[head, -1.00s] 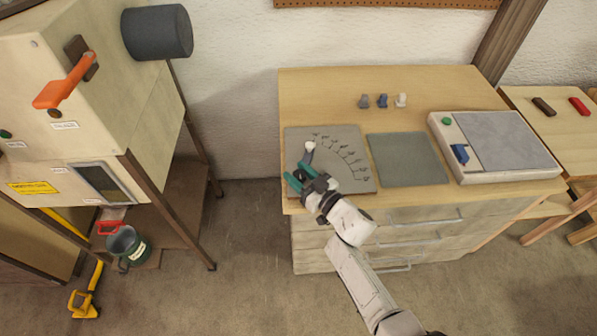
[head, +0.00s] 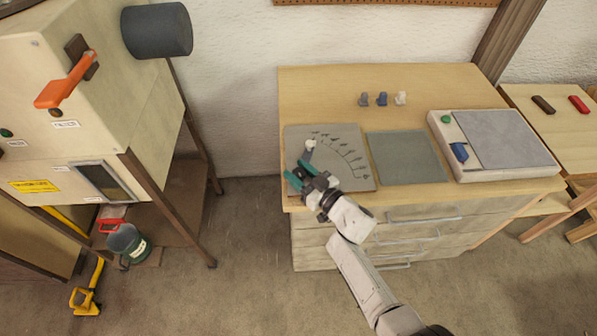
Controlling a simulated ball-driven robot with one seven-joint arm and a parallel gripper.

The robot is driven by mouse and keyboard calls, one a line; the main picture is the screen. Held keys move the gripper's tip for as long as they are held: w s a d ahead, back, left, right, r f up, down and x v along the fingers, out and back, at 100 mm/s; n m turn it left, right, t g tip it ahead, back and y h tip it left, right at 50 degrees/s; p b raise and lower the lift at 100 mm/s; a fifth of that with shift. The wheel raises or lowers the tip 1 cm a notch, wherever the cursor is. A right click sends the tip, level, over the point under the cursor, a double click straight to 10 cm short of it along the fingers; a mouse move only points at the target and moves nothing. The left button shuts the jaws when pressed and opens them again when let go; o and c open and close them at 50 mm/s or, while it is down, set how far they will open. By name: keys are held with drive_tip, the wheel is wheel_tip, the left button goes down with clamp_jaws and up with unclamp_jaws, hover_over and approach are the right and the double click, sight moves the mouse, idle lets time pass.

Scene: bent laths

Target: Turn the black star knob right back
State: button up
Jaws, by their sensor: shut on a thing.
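My gripper (head: 300,177) has teal fingers and is at the lower left of the grey dial plate (head: 352,176) on the wooden cabinet. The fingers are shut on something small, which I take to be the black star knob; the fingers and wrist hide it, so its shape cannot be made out. Just beyond the fingers a grey pointer with a white tip (head: 311,144) points away toward the back of the plate. An arc of dark arrow marks runs from the back of the plate round to its right side.
A plain grey-green mat (head: 408,158) lies right of the plate. Three small pegs (head: 382,99) stand behind. A white box with a blue switch (head: 459,152) and green button is at the right. A machine with an orange lever (head: 65,80) stands left, across a floor gap.

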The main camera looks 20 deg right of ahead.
drive_tip(key=shift+s+f, duration=0.15)
drive_tip(key=o, duration=0.9)
drive_tip(key=v, duration=1)
drive_tip(key=shift+s+d+p, duration=0.15)
drive_tip(key=shift+s+p, duration=0.2)
